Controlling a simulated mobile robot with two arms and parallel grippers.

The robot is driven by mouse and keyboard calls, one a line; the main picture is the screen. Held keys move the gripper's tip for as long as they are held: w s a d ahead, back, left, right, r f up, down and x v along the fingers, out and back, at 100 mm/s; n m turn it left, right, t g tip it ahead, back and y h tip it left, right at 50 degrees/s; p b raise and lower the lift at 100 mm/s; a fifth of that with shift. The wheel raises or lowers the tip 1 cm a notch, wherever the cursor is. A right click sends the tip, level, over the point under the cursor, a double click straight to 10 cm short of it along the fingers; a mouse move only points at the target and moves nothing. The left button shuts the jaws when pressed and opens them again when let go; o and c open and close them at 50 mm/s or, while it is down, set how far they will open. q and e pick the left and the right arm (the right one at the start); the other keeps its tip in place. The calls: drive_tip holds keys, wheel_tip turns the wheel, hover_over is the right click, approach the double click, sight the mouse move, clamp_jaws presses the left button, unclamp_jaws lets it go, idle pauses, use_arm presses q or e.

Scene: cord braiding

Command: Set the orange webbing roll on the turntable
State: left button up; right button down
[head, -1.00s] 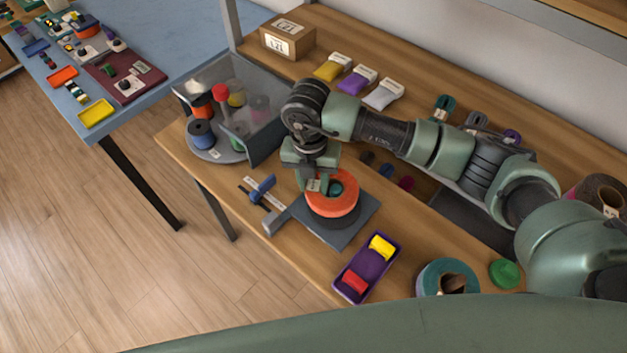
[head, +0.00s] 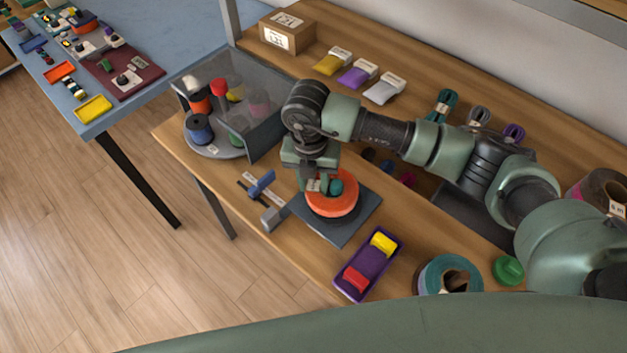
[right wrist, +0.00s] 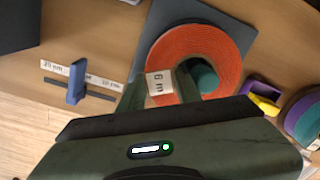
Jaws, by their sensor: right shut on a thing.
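The orange webbing roll (head: 333,203) lies flat over the dark square base of the turntable (head: 345,232). It also shows in the right wrist view (right wrist: 222,50), with a white "6 m" label. A teal round piece (head: 336,187) shows in the roll's hole, and also in the right wrist view (right wrist: 203,76). My right gripper (head: 318,186) points down and is shut on the roll's rim, on its left side. In the right wrist view its fingers (right wrist: 160,92) straddle the rim at the label. The roll hides the platter; I cannot tell whether it touches fully. My left gripper is not in view.
A blue-handled slide gauge (head: 261,186) lies left of the base. A purple tray (head: 367,266) with yellow and red pieces stands in front, near the edge. A clear-covered round stand (head: 217,150) with spools is at the left. A teal roll (head: 435,273) and green knob (head: 508,269) lie right.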

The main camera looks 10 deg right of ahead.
drive_tip(key=shift+f+b, duration=0.45)
drive_tip(key=shift+f, duration=0.15)
idle(0.4)
drive_tip(key=c, duration=1)
unclamp_jaws()
drive_tip(key=shift+o, duration=0.5)
drive_tip(key=shift+a, duration=0.1)
drive_tip(key=shift+c, duration=0.5)
drive_tip(key=shift+o, duration=0.8)
